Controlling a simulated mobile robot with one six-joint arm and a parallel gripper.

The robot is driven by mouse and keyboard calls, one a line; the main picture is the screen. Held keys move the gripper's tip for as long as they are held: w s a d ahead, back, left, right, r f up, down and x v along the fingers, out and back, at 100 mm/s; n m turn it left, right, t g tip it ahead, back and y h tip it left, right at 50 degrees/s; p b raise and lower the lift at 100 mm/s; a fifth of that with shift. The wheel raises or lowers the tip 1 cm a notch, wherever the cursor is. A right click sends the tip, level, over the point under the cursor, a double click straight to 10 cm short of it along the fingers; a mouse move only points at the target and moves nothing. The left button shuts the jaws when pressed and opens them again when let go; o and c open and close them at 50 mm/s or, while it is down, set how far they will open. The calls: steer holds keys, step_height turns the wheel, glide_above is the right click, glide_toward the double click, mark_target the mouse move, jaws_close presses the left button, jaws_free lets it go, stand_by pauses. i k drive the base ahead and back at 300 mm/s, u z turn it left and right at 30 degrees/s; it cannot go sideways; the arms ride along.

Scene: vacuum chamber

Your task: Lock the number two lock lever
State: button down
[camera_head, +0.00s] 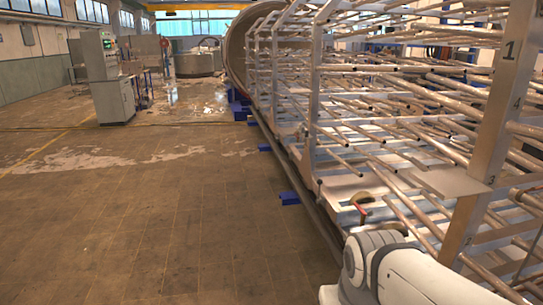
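A metal post (497,120) at the right of the rack carries the marks 1, 4 and 3. A small red and yellow-green part (361,207) sits low on the rack, just above my white arm; I cannot tell whether it is a lever. My arm enters at the bottom right, close to the rack. My gripper is not visible.
A long metal rack (316,100) with many rods fills the right side and runs back to a round chamber opening (236,55). Blue blocks (289,198) lie along a floor rail. A control console (113,98) stands far left. The left floor is clear.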

mark_target(319, 201)
steer(key=z, duration=0.35)
steer(key=i, duration=2.85)
steer(key=u, duration=0.25)
